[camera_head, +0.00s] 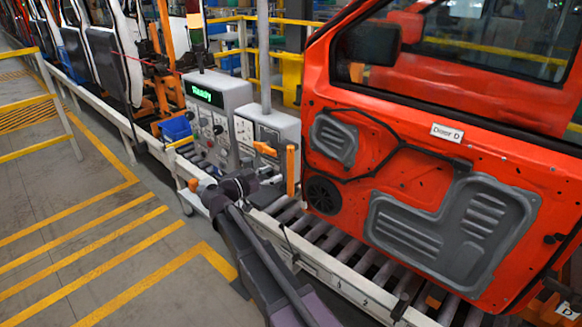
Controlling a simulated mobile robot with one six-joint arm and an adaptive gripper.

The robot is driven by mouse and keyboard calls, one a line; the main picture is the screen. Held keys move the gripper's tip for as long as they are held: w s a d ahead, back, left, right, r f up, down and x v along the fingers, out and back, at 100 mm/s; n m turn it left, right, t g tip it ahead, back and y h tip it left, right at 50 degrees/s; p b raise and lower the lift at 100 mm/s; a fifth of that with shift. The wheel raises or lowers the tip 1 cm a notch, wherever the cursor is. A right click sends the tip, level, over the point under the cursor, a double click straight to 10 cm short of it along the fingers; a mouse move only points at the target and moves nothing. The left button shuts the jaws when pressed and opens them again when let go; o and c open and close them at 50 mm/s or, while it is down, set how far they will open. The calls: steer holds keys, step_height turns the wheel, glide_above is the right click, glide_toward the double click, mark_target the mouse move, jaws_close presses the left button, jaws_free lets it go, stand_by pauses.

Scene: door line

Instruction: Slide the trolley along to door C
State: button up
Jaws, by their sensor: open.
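A grey control box (218,115) with a green display, perhaps "Ready", and a second grey box (268,135) stand at the roller track, probably as parts of the trolley. An orange upright handle (291,170) stands at the second box's right side, and an orange lever (264,149) is on its front. My gripper (272,180) is open, just left of the handle and below the lever; I cannot tell whether it touches either. The red door (450,150) labelled "Door D" fills the right side. No door marked C can be read.
The roller track (345,245) with a pale numbered front rail runs from lower right to upper left. White doors (125,50) hang further along it. A blue bin (175,128) sits by the track. Yellow railings (50,95) stand at left. The striped floor (110,235) is clear.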

mark_target(288, 168)
steer(key=x, duration=0.7)
steer(key=shift+w+d, duration=0.1)
steer(key=shift+d, duration=0.05)
jaws_close()
